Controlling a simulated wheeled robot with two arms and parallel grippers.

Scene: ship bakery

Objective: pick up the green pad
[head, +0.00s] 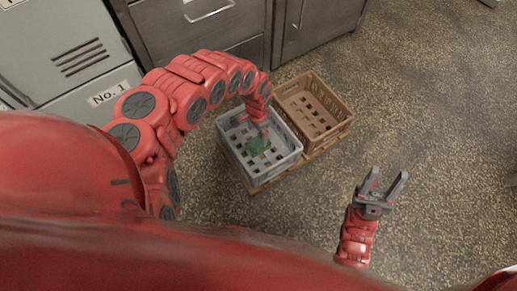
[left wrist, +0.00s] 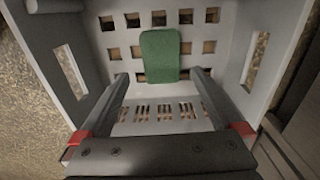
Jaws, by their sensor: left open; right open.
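The green pad (head: 256,146) lies inside the grey crate (head: 286,158) on the floor. My left gripper (head: 264,138) reaches down into the crate from above, beside the pad. In the left wrist view its two fingers (left wrist: 160,80) are spread apart, with the pad just beyond and between their tips. My right gripper (head: 384,185) is open and empty above the floor, right of the crates.
A brown crate (head: 338,123) stands directly beside the grey one, on what looks like a wooden pallet (head: 255,189). Grey metal cabinets (head: 160,35) and a locker labelled No. 1 (head: 70,60) stand behind and left. The speckled floor (head: 440,110) on the right is clear.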

